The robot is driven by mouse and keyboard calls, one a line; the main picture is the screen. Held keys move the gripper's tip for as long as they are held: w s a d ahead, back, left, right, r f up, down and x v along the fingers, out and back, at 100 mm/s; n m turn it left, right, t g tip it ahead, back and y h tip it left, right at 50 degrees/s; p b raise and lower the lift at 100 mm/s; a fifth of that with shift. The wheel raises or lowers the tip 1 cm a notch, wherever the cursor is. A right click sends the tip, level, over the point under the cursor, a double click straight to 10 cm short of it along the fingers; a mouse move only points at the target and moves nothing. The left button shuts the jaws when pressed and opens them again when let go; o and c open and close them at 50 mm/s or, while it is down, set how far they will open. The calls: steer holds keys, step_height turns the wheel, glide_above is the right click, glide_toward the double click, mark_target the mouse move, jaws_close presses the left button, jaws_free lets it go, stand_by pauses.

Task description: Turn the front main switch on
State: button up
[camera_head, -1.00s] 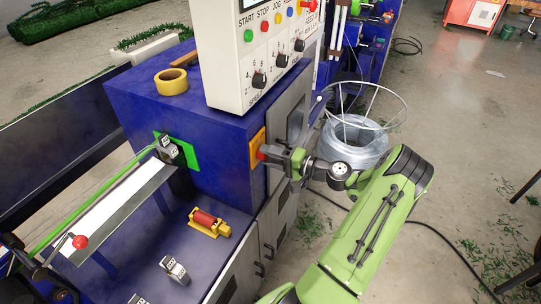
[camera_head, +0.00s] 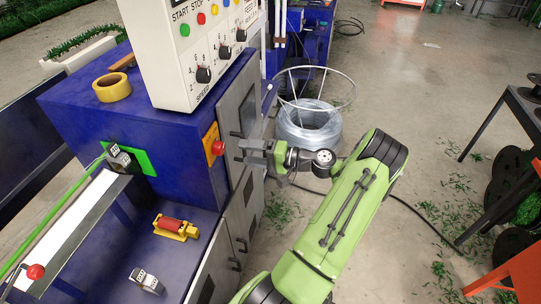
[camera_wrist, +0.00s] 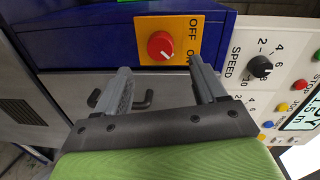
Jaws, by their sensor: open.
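The front main switch is a red round knob on a yellow plate (camera_head: 211,143) on the front of the blue machine. In the wrist view the red knob (camera_wrist: 160,45) sits on the plate, with OFF printed to its right and a second label partly hidden by a finger. The knob's white pointer line slants toward the lower right. My gripper (camera_head: 243,150) is open and empty, just in front of and to the right of the knob, apart from it. In the wrist view its two fingers (camera_wrist: 160,82) stand below and either side of the knob.
A white control panel (camera_head: 190,50) with buttons and dials rises above the switch. Grey cabinet doors (camera_head: 238,115) with handles lie beside and below it. A wire coil (camera_head: 308,125) stands behind my arm.

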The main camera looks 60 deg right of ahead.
steer(key=v, duration=0.8)
steer(key=shift+s, duration=0.1)
